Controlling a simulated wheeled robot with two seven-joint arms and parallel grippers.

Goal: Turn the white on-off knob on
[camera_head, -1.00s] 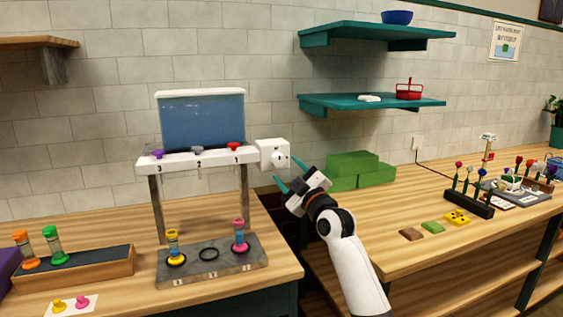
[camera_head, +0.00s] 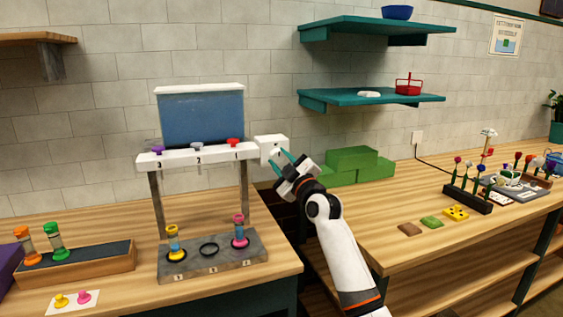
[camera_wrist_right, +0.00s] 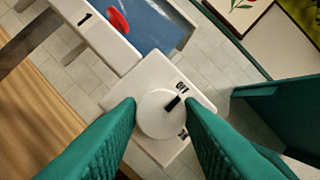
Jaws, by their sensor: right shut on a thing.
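The white on-off knob (camera_wrist_right: 158,118) is a round dial with a black pointer mark, on the face of a white box (camera_head: 268,146) at the right end of the dispenser's white bar. In the right wrist view the pointer slants toward the upper right, near one of two black labels that I cannot read clearly. My right gripper (camera_head: 281,159) has its teal fingers on either side of the knob, shut on it. In the head view the fingers partly hide the knob. My left gripper is not in view.
The blue tank (camera_head: 202,118) and the numbered bar (camera_head: 185,160) with coloured knobs adjoin the box on the left. A grey base (camera_head: 213,258) holds flower tubes below. Green blocks (camera_head: 352,164) stand to the right, under teal shelves (camera_head: 375,97).

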